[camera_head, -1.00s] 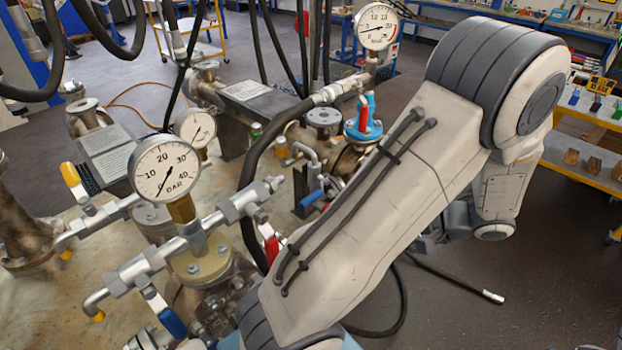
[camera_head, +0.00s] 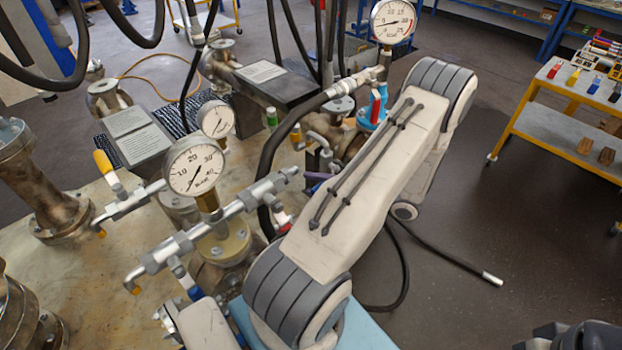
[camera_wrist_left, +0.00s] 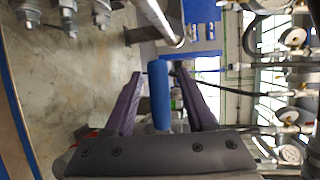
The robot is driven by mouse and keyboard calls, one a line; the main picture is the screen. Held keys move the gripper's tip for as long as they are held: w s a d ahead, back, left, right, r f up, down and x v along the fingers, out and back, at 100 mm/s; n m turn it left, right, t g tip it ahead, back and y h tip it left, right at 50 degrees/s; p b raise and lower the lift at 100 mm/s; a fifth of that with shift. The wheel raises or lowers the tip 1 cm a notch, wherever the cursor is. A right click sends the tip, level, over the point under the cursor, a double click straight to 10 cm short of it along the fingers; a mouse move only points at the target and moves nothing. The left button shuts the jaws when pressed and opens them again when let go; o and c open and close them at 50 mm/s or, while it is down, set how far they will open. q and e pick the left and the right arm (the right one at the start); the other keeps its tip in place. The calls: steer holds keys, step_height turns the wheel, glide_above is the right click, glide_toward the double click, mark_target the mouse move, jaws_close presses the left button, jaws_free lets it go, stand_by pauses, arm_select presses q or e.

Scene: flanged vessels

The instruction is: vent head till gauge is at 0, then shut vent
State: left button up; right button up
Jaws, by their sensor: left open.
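In the head view a large dial gauge (camera_head: 194,167), marked in bar up to 40, stands on a brass stem above the near manifold (camera_head: 225,215); its needle points down-left, close to the zero end. A second gauge (camera_head: 392,20) stands upright at the back. In the left wrist view a blue handle (camera_wrist_left: 158,95) lies between the two purple fingers of my left gripper (camera_wrist_left: 160,73), which are open and apart around it. In the head view only a bit of purple finger (camera_head: 318,181) shows beside the pipework; my arm hides the rest.
A yellow-handled valve (camera_head: 104,162) is left of the large gauge. A red lever (camera_head: 375,107) and a smaller gauge (camera_head: 216,118) are farther back. Black hoses hang over the vessels. A yellow-framed trolley (camera_head: 560,115) stands right, with open floor before it.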

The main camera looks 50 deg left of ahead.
arm_select(q)
steer(key=shift+s+a+f, duration=0.15)
steer(key=shift+s+a, duration=0.2)
steer(key=shift+a, duration=0.25)
jaws_close()
stand_by(1.1)
